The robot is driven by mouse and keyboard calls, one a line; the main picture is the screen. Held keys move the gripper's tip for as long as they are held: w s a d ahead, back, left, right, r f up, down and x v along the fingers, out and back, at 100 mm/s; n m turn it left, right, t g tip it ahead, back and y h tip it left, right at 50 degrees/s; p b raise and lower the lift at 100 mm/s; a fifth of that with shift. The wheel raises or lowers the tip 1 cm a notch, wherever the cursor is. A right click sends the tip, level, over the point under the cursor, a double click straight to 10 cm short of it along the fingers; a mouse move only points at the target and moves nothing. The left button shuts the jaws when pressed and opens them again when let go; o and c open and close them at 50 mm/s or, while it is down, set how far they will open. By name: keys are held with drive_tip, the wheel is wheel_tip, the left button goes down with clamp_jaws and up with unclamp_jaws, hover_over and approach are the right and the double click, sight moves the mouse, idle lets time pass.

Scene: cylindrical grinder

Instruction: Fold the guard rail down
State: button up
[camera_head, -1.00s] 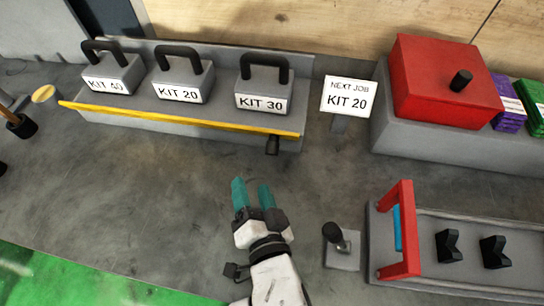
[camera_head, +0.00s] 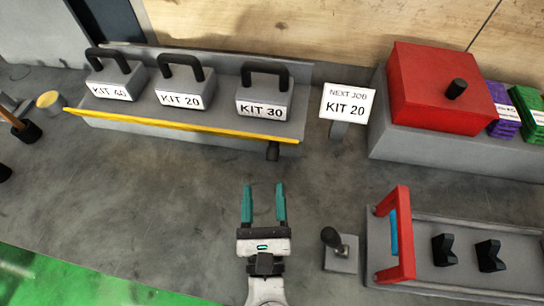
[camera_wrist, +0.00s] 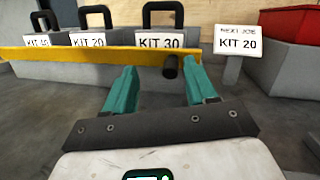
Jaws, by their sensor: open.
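The yellow guard rail (camera_head: 180,132) runs along the front of a grey shelf that holds the kit blocks. It is up, across the front of the shelf. A black knob (camera_head: 272,151) sticks out near its right end. In the wrist view the rail (camera_wrist: 75,55) crosses the upper part and the knob (camera_wrist: 171,67) shows between my fingertips. My gripper (camera_head: 264,188) is open and empty, with teal fingers pointing at the shelf. It is in front of the knob and apart from it in the head view.
KIT 40 (camera_head: 112,82), KIT 20 (camera_head: 180,91) and KIT 30 (camera_head: 262,100) stand behind the rail. A NEXT JOB KIT 20 sign (camera_head: 346,103) stands right of the shelf. A red box (camera_head: 430,95), a lever (camera_head: 334,240) and a red-framed fixture (camera_head: 404,235) are at right.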

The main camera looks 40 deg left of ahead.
sight(272, 161)
drive_tip(key=f+m+h, duration=0.1)
drive_tip(key=m, duration=0.1)
drive_tip(key=m+h, duration=0.1)
drive_tip(key=m, duration=0.1)
drive_tip(key=d+f+m, duration=0.1)
drive_tip(key=shift+f+m+g+h, duration=0.3)
drive_tip(key=shift+m+h, duration=0.1)
drive_tip(key=shift+w, duration=0.15)
drive_tip(key=p+x, duration=0.2)
drive_tip(key=x, duration=0.8)
drive_tip(key=shift+w+a, duration=0.25)
drive_tip(key=c, duration=1)
drive_tip(key=shift+f, duration=0.1)
clamp_jaws()
